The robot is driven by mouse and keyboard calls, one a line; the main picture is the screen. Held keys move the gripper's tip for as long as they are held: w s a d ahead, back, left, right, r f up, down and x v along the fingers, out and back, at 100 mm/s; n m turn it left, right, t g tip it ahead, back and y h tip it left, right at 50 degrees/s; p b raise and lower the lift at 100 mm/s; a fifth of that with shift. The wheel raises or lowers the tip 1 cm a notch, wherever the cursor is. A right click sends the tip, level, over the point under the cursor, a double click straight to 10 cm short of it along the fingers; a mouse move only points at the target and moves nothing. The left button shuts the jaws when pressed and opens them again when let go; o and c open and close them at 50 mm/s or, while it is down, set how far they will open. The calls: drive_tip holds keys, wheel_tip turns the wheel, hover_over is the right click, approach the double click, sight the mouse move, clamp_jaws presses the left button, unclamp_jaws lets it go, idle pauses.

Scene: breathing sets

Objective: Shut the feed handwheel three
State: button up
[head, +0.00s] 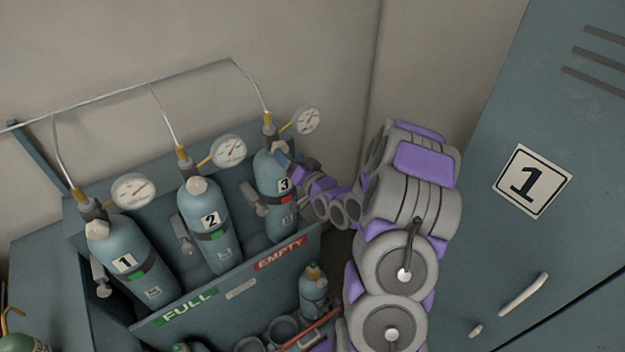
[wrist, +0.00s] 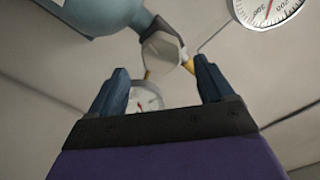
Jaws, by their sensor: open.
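Cylinder three (head: 275,195) is a blue-grey bottle with a red band, at the right end of the rack. My gripper (head: 281,157) is at its top, and its handwheel is largely hidden there in the head view. In the wrist view, a pale grey handwheel (wrist: 162,52) on a blue-grey cylinder shows just beyond and between the fingertips. My gripper (wrist: 161,75) is open, its two dark blue fingers either side of the wheel in the picture. I cannot tell whether they touch it.
Cylinder one (head: 125,262) and cylinder two (head: 210,220), with green bands, stand left in the same rack (head: 225,285). A gauge (head: 307,120) and hose rise close above cylinder three. A blue-grey locker (head: 560,130) stands on the right.

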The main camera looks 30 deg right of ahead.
drive_tip(key=s+p, duration=0.9)
drive_tip(key=s, duration=0.2)
drive_tip(key=shift+s+d, duration=0.3)
drive_tip(key=shift+d, duration=0.05)
